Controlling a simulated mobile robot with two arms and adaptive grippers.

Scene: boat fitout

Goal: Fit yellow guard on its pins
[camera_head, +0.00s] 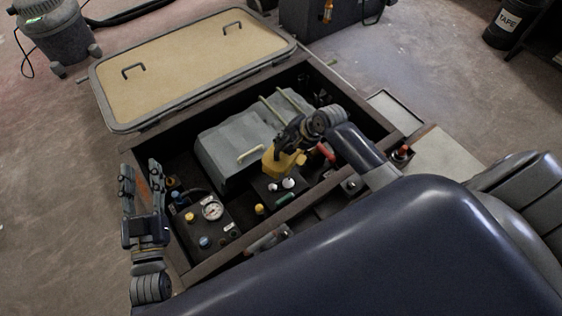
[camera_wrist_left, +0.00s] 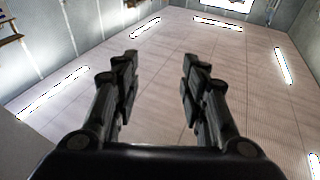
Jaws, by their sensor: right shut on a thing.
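The yellow guard (camera_head: 280,164) is in the middle of the head view, inside the open engine bay. My right gripper (camera_head: 287,145) is shut on it and holds it above a dark block with two pale round tops (camera_head: 288,183). I cannot tell whether the guard touches anything below it. The pins cannot be made out for certain. My left gripper (camera_head: 141,185) is open and empty at the bay's left edge. In the left wrist view its fingers (camera_wrist_left: 158,85) stand apart with nothing between them.
A grey engine cover (camera_head: 228,152) with a handle lies behind the guard. A panel with a round gauge (camera_head: 212,210) sits at the bay's front left. The tan hatch lid (camera_head: 190,65) lies open behind. The bay's raised frame (camera_head: 290,212) runs along the front.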

